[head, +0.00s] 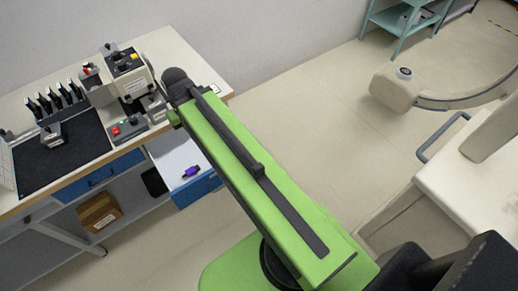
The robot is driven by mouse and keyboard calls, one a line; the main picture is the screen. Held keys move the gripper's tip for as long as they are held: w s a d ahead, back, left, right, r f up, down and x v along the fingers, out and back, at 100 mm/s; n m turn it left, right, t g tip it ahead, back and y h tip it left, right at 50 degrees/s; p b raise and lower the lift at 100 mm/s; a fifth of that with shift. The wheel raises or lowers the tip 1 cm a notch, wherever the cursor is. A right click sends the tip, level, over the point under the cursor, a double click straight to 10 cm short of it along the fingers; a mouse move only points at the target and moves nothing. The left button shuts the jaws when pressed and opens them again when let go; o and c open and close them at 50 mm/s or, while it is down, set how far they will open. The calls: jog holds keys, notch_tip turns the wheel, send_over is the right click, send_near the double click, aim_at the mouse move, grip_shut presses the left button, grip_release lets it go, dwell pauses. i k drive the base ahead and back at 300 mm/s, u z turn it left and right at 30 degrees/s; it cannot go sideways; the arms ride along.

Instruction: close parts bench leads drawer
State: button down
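A drawer stands pulled out under the right part of the bench, with a white inside (168,150) and a blue front (197,190). A small purple and black item (191,172) lies in it. Another blue drawer front (85,184) to its left sits flush under the bench top. I cannot read any label that tells which one is the leads drawer. My green arm reaches up and left across the picture to the bench's right end. It passes just right of the open drawer. I cannot make out my gripper's fingers; the arm's far end hides that area.
The bench top (165,48) holds a black mat (62,160), a rack of tools (52,100) and grey devices (128,75). A cardboard box (99,212) sits on the shelf below. A white cart (450,190) stands at right. Floor (310,130) between is clear.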

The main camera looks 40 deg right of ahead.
aim_at(173, 152)
jog(key=z, duration=1.6)
jog(key=k, duration=1.25)
jog(key=u, duration=1.65)
jog(key=i, duration=1)
jog(key=u, duration=0.05)
